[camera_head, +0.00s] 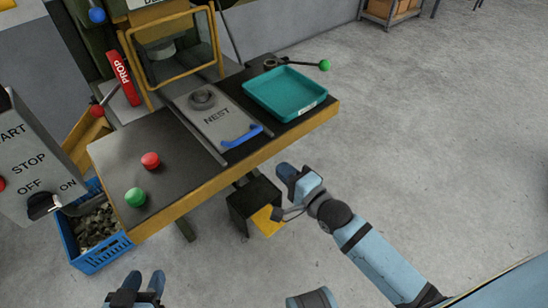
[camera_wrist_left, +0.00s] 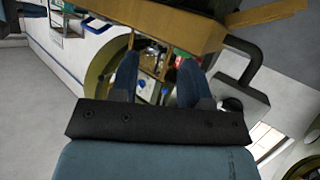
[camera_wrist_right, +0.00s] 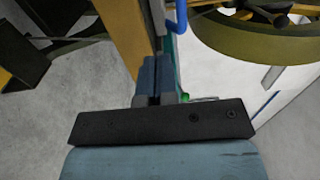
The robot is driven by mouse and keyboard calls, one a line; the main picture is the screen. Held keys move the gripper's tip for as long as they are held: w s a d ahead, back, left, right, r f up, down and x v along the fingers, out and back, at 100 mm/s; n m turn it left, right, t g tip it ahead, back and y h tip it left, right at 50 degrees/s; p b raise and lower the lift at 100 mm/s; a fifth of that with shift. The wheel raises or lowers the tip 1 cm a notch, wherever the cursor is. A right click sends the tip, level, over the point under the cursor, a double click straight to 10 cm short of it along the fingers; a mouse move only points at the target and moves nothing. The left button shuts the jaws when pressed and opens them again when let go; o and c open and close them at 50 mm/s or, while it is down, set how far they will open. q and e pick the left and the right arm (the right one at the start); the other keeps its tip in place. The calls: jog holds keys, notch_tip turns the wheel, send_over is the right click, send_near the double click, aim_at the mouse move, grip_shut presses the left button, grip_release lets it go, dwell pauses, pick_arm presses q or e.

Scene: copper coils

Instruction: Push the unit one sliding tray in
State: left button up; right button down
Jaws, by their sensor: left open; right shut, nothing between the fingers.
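The sliding tray is a grey plate marked NEST (camera_head: 205,118) with a blue handle (camera_head: 241,136) at its front end. It lies on the black bench top in front of the yellow-framed guard (camera_head: 172,50), and a dark ring (camera_head: 202,97) sits on it. The handle is near the bench's front edge. My right gripper (camera_head: 291,178) is shut and empty, in front of the bench edge and apart from the handle. In the right wrist view the blue handle (camera_wrist_right: 180,14) shows just beyond the fingers (camera_wrist_right: 153,80). My left gripper (camera_head: 140,282) is open and empty, low in front of the bench.
A teal tray (camera_head: 286,93) stands right of the plate. Red (camera_head: 150,160) and green (camera_head: 135,196) buttons are on the bench's left. A red PROP bar (camera_head: 125,78) stands by the guard. A blue crate (camera_head: 92,232) and black bin (camera_head: 252,203) are below.

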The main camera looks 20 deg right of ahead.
jog(key=s+r+g+p, duration=0.2)
jog(key=s+r+p, duration=0.2)
jog(key=s+p, duration=0.15)
pick_arm(q)
jog(key=s+a+g+b, duration=0.1)
jog(key=b, duration=0.1)
jog(key=shift+f+y+b, duration=0.3)
jog(key=shift+f, duration=0.1)
pick_arm(e)
jog(key=x, duration=0.4)
jog(key=r+x, duration=0.1)
jog(key=x, duration=0.9)
jog(key=shift+w+r, duration=0.25)
jog(key=shift+w, duration=0.1)
pick_arm(q)
jog(key=shift+f, duration=0.15)
pick_arm(e)
jog(key=shift+w, duration=0.1)
